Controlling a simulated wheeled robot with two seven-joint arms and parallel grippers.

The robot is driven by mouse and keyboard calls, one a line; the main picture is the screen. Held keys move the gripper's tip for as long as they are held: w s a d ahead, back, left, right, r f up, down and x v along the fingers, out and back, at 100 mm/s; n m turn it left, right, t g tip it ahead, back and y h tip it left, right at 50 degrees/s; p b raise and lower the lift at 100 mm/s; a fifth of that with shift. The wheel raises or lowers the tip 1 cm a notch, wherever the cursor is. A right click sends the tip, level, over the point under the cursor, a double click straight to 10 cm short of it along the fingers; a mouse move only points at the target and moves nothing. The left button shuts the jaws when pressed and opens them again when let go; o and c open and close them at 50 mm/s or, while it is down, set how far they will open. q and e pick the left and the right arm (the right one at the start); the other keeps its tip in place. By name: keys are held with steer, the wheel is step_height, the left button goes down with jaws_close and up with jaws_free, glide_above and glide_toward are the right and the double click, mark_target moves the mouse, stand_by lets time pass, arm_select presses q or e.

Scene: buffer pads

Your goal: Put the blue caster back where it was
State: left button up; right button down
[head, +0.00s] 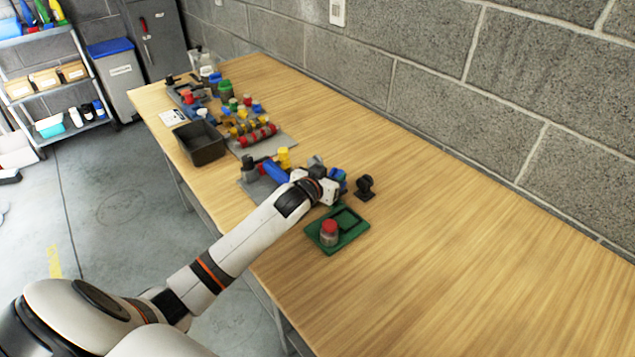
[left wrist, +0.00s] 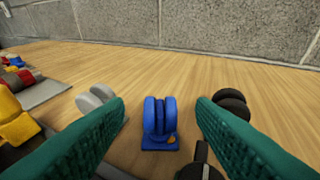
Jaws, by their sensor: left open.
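The blue caster (left wrist: 158,122) stands upright on its small blue plate on the wooden table, in the middle of the left wrist view. In the head view a bit of blue (head: 338,176) shows beside my gripper, mostly hidden by it. My left gripper (head: 328,190) is low over the table. In the left wrist view its teal-padded fingers (left wrist: 160,105) are wide open, one on each side of the blue caster, with visible gaps. Nothing is held. My right gripper is in neither view.
A black caster (head: 365,187) stands just right of my gripper. A grey caster (left wrist: 97,97) is on the left. A green tray (head: 350,236) holds a red-topped jar (head: 329,232). Grey pads with coloured parts and a dark bin (head: 201,146) lie farther back. The table's right is clear.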

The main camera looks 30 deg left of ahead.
arm_select(q)
steer(key=v, duration=0.8)
steer(key=shift+s+r, duration=0.1)
steer(key=shift+s, duration=0.05)
